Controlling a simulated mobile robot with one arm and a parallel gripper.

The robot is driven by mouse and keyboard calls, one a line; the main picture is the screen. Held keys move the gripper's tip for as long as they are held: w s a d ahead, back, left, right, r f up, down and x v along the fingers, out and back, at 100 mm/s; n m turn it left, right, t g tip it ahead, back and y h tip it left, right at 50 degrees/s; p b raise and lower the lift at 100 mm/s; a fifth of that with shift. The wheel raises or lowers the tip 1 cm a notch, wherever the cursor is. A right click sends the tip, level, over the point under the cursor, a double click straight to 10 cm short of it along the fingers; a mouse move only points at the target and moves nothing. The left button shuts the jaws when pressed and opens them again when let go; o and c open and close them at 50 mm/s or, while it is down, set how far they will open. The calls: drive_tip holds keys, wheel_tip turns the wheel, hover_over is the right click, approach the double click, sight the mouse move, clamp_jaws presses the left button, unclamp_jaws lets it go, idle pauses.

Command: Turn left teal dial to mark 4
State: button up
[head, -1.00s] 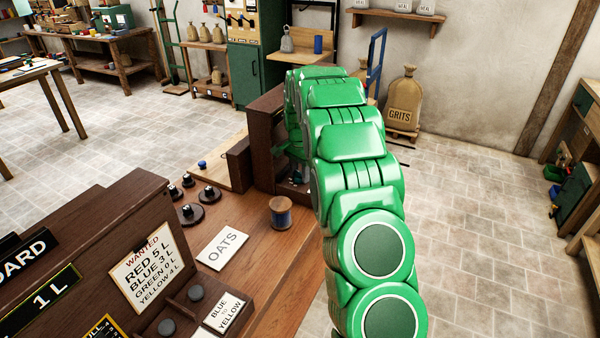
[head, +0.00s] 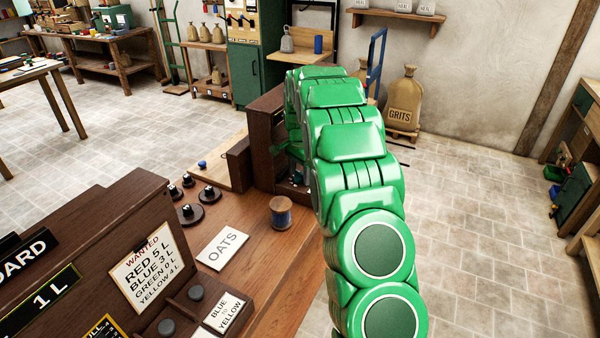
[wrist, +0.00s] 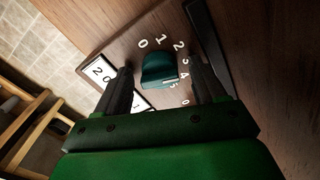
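In the wrist view a teal dial (wrist: 158,66) sits on a brown wooden panel (wrist: 112,44), ringed by white numbers that start at 0 and 1 on its upper side. A pale line shows near the dial's lower right edge, towards the higher numbers; its exact mark is hard to read. My gripper (wrist: 160,71) has one dark finger on each side of the dial, with a visible gap on both sides, so it looks open around it. In the head view my green arm hides the gripper and most of the dark wooden cabinet (head: 266,135) it reaches into.
A number card (wrist: 102,70) is beside the dial, partly behind a finger. A dark raised strip (wrist: 205,40) runs to its right.

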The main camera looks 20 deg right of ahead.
sight(300, 172)
wheel_tip(300, 172, up, 7)
drive_tip(key=shift+r, duration=0.4)
idle(0.4)
